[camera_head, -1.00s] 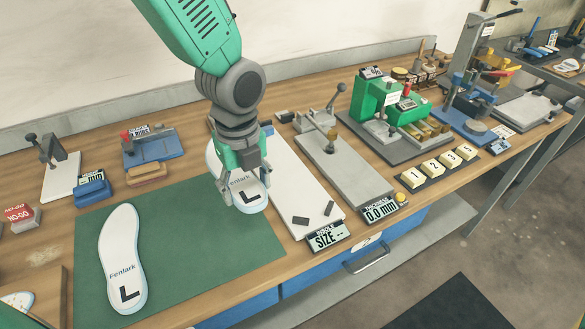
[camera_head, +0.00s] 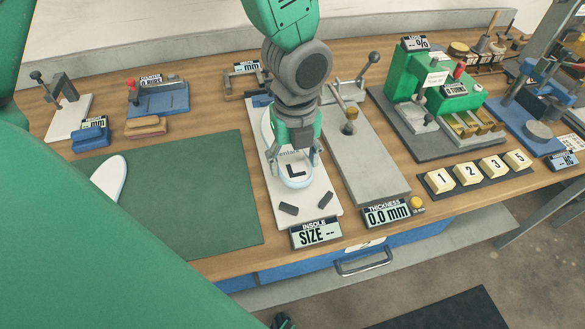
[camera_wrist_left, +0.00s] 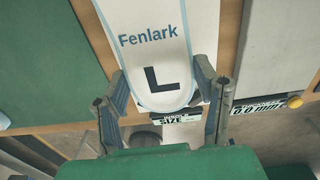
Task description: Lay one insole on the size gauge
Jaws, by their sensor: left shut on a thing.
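A white insole with a black L and the name Fenlark (camera_head: 294,183) is between the fingers of my left gripper (camera_head: 295,168). It also shows in the left wrist view (camera_wrist_left: 150,58), where the fingers (camera_wrist_left: 163,80) straddle its L end. The insole lies lengthwise over the white plate of the size gauge (camera_head: 307,205); I cannot tell whether it touches the plate. Two small dark blocks sit at the plate's front end. The gauge display (camera_head: 316,234) reads SIZE --. A second insole (camera_head: 110,180) lies on the green mat, mostly hidden by a green arm part. My right gripper is not in view.
The green mat (camera_head: 205,195) is left of the gauge. A grey thickness gauge (camera_head: 365,165) with a 0.0 mm display (camera_head: 387,213) stands close on its right. Farther right are a green machine (camera_head: 430,85) and numbered buttons (camera_head: 465,175). A blue device (camera_head: 158,98) stands at the back left.

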